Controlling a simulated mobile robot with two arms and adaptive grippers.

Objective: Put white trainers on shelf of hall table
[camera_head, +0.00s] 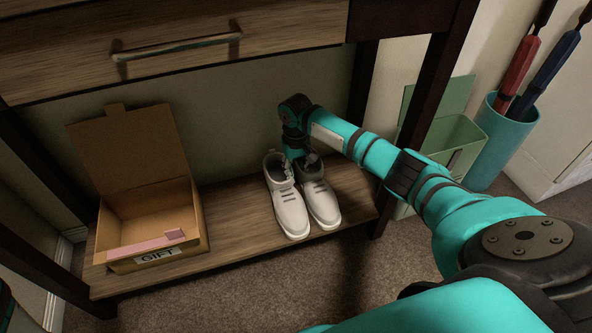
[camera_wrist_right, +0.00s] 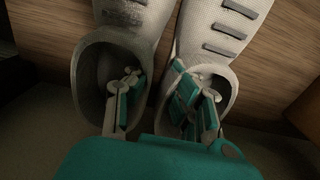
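The pair of white trainers stands side by side on the wooden lower shelf (camera_head: 240,222) of the hall table, toes to the front. They are the left trainer (camera_head: 288,205) and the right trainer (camera_head: 321,200). My right gripper (camera_head: 297,150) is at their heel end. In the right wrist view, its fingers (camera_wrist_right: 158,98) are spread, one down in each shoe opening, with the trainers' inner side walls between them. A gap shows beside the finger in the left shoe (camera_wrist_right: 88,75); contact with the right shoe (camera_wrist_right: 205,45) is unclear.
An open cardboard box (camera_head: 190,215) labelled GIFT, with a pink item in it, stands on the shelf's left. The table's drawer (camera_head: 170,60) is above. A green bin (camera_head: 455,135) and a teal umbrella holder (camera_head: 500,145) stand to the right, beyond the table leg (camera_head: 425,110).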

